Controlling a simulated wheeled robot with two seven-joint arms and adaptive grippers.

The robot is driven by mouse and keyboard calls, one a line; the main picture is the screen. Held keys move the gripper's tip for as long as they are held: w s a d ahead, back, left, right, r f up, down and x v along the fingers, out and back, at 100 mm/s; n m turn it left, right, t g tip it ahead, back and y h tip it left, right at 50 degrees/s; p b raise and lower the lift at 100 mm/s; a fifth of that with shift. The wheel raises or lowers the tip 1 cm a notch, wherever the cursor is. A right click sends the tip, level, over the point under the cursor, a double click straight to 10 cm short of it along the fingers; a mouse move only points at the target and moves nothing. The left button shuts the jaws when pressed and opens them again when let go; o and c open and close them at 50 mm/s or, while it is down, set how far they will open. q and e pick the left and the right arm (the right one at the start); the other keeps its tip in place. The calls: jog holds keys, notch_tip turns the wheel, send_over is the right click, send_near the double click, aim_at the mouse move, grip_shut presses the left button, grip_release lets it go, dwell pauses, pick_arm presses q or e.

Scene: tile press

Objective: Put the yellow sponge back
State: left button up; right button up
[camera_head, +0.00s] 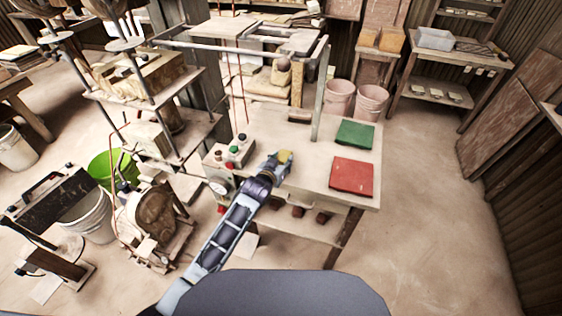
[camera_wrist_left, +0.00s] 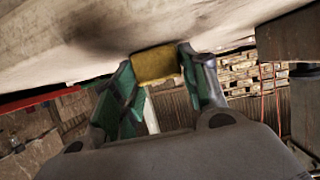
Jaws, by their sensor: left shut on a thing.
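The yellow sponge (camera_head: 285,157) is at the tip of my left gripper (camera_head: 277,163), over the left part of the pale worktable (camera_head: 307,172). In the left wrist view the sponge (camera_wrist_left: 156,65) sits between the two fingers of my left gripper (camera_wrist_left: 160,75), which is shut on it. The sponge is close to the pale table surface (camera_wrist_left: 130,30); I cannot tell whether it touches. My right gripper is not in view.
A green square (camera_head: 355,134) and a red square (camera_head: 351,176) lie on the right of the table. A control box with buttons (camera_head: 231,152) stands left of my gripper. Pink buckets (camera_head: 371,102) stand behind. The middle tabletop is clear.

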pick_arm(q)
jog(key=o, duration=1.2)
jog(key=shift+r, duration=0.15)
jog(key=shift+v, duration=6)
jog(key=s+a+f+g+y, duration=0.15)
jog(key=s+a+f, duration=0.25)
jog(key=f, duration=0.9)
jog(key=s+a+f+g+y, duration=0.1)
jog(key=s+a+f+g, duration=0.2)
jog(key=f, duration=1.1)
jog(key=s+a+f+g+y, duration=0.1)
jog(key=s+a+f, duration=0.35)
jog(key=f, duration=0.85)
jog(key=s+a+f+g, duration=0.2)
jog(key=s+f, duration=0.4)
jog(key=s, duration=0.5)
jog(key=s+a+f+n+g, duration=0.1)
jog(key=s+a+f, duration=0.4)
jog(key=s, duration=0.7)
jog(key=s+a+f+g+y, duration=0.1)
jog(key=s+a+f+g, duration=0.2)
jog(key=s+f, duration=0.6)
jog(key=shift+s+a+f, duration=0.1)
jog(key=shift+s+a, duration=0.1)
jog(key=shift+s, duration=1.5)
